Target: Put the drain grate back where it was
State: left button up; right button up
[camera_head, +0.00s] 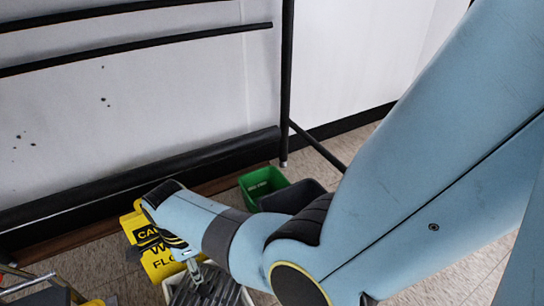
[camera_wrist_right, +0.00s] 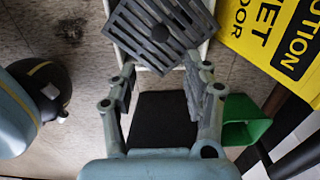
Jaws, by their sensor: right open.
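The drain grate (camera_wrist_right: 130,24) is a dark grey slotted square plate with a round dark spot near its middle. It sits at an angle over a pale-rimmed container (camera_wrist_right: 108,22) in the wrist view. Slotted dark bars (camera_head: 222,292) show below my wrist in the head view. My right gripper (camera_wrist_right: 162,66) is open, with its fingertips at the near edge of the grate. I cannot tell whether the right-hand finger touches it. My left gripper is not in view.
A yellow wet-floor sign (camera_head: 160,262) lies beside the container. A green bin (camera_head: 262,184) and a black bin (camera_head: 292,195) stand by the wall. Black rack bars (camera_head: 130,42) run along the wall. Tiled floor (camera_head: 470,275) is clear at the lower right.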

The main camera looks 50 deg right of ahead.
jog(key=s+d+r+n+t, duration=0.1)
jog(key=s+d+r+n, duration=0.1)
jog(key=s+d+n, duration=0.4)
jog(key=s+d+r+n+t, duration=0.15)
jog(key=s+d+n, duration=0.3)
jog(key=s, duration=0.45)
jog(key=s+r+n+t, duration=0.1)
jog(key=s+r+n, duration=0.3)
jog(key=r+n, duration=0.2)
jog(key=s+d+r+n, duration=0.1)
jog(key=s+r+n, duration=0.4)
jog(key=r, duration=0.4)
jog(key=shift+r+n+t, duration=0.25)
jog(key=shift+n+t, duration=0.1)
